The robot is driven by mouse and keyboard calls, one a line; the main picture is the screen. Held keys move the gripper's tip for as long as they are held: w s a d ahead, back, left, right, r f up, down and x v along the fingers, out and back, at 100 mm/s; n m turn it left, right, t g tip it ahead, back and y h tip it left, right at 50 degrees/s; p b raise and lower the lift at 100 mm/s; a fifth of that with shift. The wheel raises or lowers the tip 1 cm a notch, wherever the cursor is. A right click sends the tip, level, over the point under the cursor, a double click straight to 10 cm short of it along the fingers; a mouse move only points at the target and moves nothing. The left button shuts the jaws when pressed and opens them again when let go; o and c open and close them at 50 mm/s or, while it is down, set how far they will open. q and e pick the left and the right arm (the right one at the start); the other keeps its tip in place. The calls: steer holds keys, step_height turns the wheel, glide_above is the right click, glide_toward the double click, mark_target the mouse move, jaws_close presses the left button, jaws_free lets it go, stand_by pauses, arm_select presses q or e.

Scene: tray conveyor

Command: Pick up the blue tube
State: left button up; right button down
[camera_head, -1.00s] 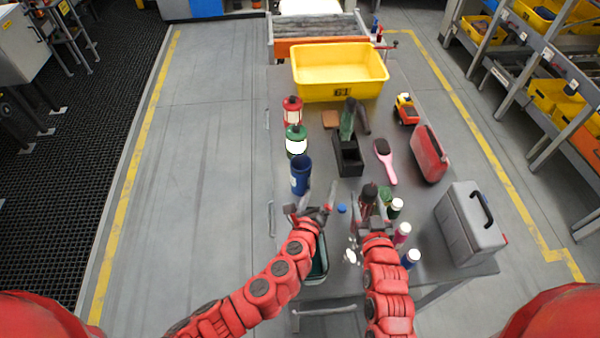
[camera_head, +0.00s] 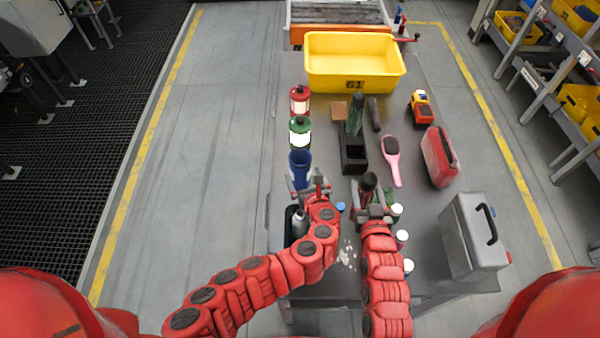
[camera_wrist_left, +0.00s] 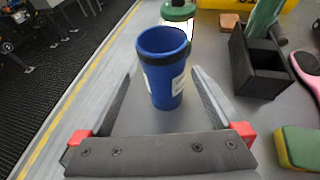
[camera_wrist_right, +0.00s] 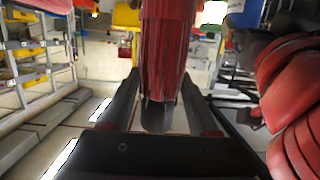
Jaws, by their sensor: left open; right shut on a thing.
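The blue tube (camera_head: 299,165) stands upright like a cup near the table's left edge, with a dark rim and a white label. It also shows in the left wrist view (camera_wrist_left: 165,82). My left gripper (camera_head: 303,185) is open, its fingers (camera_wrist_left: 162,70) one on each side of the tube, with gaps visible on both sides. My right gripper (camera_head: 370,205) is shut on a red object with a dark end (camera_wrist_right: 168,55), held up above the table. Its lower part is hidden by the gripper in the head view.
A grey case (camera_head: 473,236) stands at right.

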mark_target(298, 160)
arm_select(q)
steer(key=x, duration=0.2)
steer(key=shift+w+f+b, duration=0.3)
steer(key=shift+f+b, duration=0.05)
steer(key=b+x, duration=0.1)
steer(key=x, duration=0.1)
steer(key=b+x, duration=0.1)
steer(key=shift+w+f+b, duration=0.3)
steer(key=shift+f+b, duration=0.1)
steer(key=shift+f, duration=0.05)
steer(key=shift+w, duration=0.45)
steer(key=shift+c, duration=0.3)
steer(key=shift+s, duration=0.1)
steer(key=shift+c, duration=1.3)
steer(key=c, duration=0.9)
steer(key=shift+r, duration=0.1)
